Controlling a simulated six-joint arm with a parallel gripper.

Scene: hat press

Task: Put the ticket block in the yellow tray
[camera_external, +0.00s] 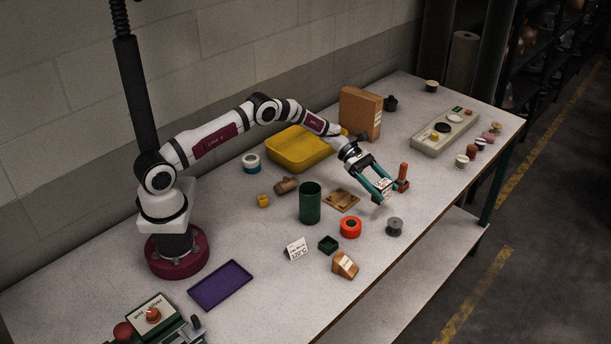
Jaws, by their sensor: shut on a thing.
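My gripper (383,192), with teal fingers, is at the right of the table's middle, pointing down and to the right. It is shut on a small whitish block with dark and reddish print, which looks like the ticket block (385,186). The fingers partly hide it, and I cannot tell whether it touches the table. The yellow tray (301,160) is behind and to the left of my gripper, near the wall. My forearm passes over its right part, and the tray looks empty where it shows.
An orange-brown upright stamp (402,178) stands just right of my gripper. A wooden plate (341,200), a green cup (310,203) and a red tape roll (350,227) are to the left. A cardboard box (360,113) stands right of the tray. A purple tray (221,285) lies at front left.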

